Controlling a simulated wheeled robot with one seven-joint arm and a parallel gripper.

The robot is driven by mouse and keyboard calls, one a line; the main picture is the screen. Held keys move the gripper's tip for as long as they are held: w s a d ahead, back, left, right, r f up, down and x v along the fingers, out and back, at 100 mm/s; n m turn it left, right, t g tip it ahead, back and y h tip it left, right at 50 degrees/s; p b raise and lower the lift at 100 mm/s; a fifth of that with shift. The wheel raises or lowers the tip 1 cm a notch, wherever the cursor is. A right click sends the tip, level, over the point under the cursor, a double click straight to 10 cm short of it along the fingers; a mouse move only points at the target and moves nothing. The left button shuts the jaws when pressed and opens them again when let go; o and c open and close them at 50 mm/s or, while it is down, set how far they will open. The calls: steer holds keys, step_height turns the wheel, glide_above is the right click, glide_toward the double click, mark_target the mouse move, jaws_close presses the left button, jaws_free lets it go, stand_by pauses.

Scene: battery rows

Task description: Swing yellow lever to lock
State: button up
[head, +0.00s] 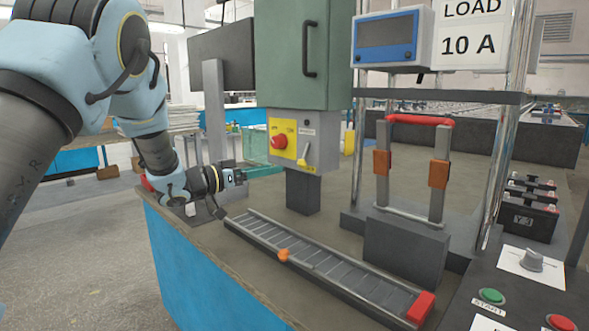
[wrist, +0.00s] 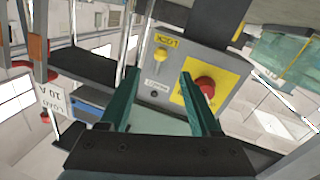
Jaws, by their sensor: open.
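The yellow lever (head: 304,156) is a short handle on the front of a grey switch box (head: 322,154), below a green cabinet. It slants, its rounded yellow end low, near a yellow label at the box's bottom. My gripper (head: 240,177) is left of the box, apart from it. The wrist view is upside down; there my gripper (wrist: 160,72) has two teal fingers spread with nothing between them. The lever (wrist: 160,55) shows beyond the fingertips, near the yellow LOCK label (wrist: 167,41). I see no contact.
A red knob (head: 279,141) on a yellow plate sits beside the lever. A slotted rail (head: 320,268) with an orange slider (head: 284,255) lies along the bench's front edge. A red-topped frame (head: 420,120) stands to the right. Air between gripper and box looks clear.

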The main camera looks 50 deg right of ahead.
mark_target(298, 164)
steer(key=x, duration=0.9)
steer(key=shift+w+p, duration=0.1)
steer(key=shift+p, duration=0.2)
jaws_close()
